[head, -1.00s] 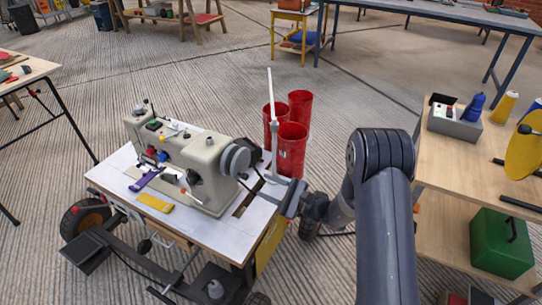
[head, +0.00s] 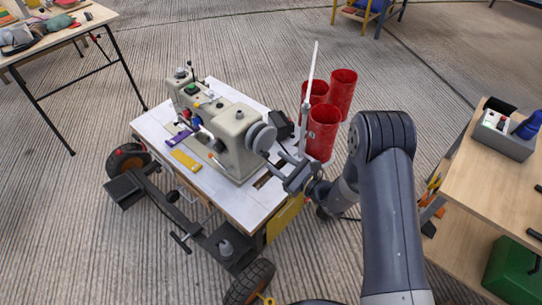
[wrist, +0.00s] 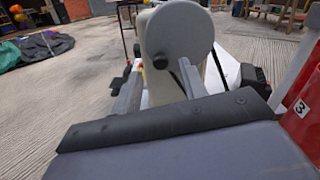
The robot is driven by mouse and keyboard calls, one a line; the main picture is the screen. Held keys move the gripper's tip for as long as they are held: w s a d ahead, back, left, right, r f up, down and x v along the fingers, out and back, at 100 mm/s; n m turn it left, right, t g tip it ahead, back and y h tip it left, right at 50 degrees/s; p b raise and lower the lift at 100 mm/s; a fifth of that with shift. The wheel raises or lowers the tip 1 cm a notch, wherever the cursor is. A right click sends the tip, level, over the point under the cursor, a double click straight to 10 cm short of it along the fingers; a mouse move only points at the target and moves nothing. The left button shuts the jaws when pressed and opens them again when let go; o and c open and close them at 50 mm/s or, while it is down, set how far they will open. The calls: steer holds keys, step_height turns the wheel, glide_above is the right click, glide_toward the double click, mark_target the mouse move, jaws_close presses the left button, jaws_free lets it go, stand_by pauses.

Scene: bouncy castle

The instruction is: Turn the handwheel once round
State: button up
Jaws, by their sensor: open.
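The handwheel (head: 262,138) is a grey round wheel on the right end of a cream sewing machine (head: 228,130). In the wrist view the handwheel (wrist: 178,32) is a pale grey disc facing me, with a small dark knob (wrist: 160,62) low on its left side. My gripper (head: 277,162) is just right of and below the wheel in the head view. In the wrist view its two grey fingers stand apart, and the knob shows between their tips (wrist: 160,66). It is open and holds nothing. I cannot tell whether a finger touches the wheel.
The machine stands on a white-topped wheeled table (head: 245,205). A white upright rod (head: 309,85) and red bins (head: 323,132) stand close behind my gripper. A wooden workbench (head: 480,185) is at the right.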

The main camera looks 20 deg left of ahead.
mark_target(268, 156)
steer(key=shift+x, duration=2)
steer(key=shift+c, duration=0.3)
jaws_close()
